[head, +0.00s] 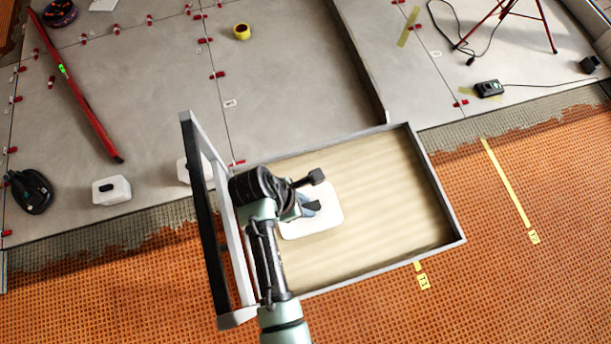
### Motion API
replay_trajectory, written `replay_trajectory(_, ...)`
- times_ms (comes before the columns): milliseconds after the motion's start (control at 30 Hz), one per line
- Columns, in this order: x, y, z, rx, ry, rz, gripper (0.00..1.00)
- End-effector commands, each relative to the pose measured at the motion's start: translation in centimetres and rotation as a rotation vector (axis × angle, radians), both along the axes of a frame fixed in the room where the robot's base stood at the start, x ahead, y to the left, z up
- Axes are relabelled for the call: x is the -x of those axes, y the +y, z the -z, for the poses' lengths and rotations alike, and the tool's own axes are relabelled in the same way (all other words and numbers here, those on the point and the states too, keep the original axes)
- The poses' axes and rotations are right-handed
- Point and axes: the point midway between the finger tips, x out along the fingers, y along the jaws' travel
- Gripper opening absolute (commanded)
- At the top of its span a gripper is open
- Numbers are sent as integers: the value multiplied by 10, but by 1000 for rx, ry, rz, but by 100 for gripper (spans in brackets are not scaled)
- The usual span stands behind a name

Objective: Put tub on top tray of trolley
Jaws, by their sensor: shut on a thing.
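The trolley's top tray (395,195) is a wide wooden-bottomed tray with a grey rim, in the middle of the head view. A white tub (325,222) with rounded corners is over the left part of the tray. My gripper (312,207) is shut on the tub from above, and the arm hides part of it. I cannot tell whether the tub touches the tray floor or hangs just above it. The trolley's handle frame (226,230) stands at the tray's left end, beside my arm.
Another white tub (111,190) sits on the grey tiles at left, and a white object (183,170) is partly hidden behind the handle. The tray's right part is clear.

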Motion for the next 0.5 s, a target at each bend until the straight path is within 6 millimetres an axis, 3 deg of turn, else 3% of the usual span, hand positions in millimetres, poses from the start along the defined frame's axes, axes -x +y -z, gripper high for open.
replay_trajectory(367, -2, 0, 4, 1, -5, 0, 0)
replay_trajectory(400, -1, 0, 6, 0, -1, 1, 31)
replay_trajectory(500, -1, 0, 6, 0, -1, 1, 49)
